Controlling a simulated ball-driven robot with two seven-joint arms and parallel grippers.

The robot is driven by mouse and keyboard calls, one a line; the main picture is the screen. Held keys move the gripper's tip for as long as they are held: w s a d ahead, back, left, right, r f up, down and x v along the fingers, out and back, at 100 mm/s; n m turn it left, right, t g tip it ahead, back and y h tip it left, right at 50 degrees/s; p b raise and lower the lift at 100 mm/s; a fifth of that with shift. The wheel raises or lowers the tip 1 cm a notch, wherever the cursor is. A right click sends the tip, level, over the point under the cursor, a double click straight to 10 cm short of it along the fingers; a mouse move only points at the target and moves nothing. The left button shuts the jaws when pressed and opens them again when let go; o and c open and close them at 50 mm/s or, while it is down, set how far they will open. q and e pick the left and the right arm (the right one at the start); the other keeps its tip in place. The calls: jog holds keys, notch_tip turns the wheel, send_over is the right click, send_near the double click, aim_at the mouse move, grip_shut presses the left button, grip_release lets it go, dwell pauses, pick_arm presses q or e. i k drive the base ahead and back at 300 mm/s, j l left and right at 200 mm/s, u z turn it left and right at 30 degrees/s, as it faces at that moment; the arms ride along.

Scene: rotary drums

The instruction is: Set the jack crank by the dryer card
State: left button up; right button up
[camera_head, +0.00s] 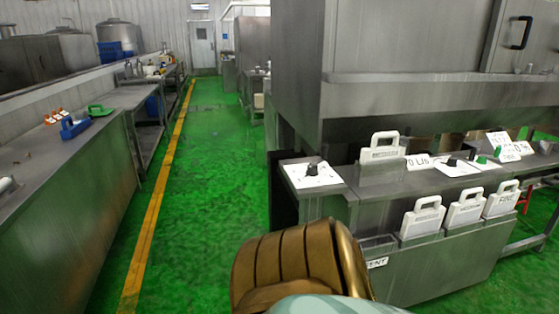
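White cards with handles stand at a steel station on the right. One card (382,153) stands upright on the station's top. Three more, a left card (422,221), a middle card (465,213) and a right card (502,203), stand in a row along its front; the right one bears small lettering. A black knob (312,169) sits on a white dial plate (325,180) at the station's left end. A second black knob (452,161) sits on another white plate farther right. I cannot tell which card is the dryer card or which part is the jack crank. Neither gripper shows.
A large steel housing (420,50) rises behind the station. A long steel bench (65,160) runs along the left with a blue object (74,129) and a green object (100,111) on it. The green floor (215,160) between is clear, with a yellow line.

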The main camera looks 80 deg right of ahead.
aim_at(312, 169)
jog(key=z, duration=3)
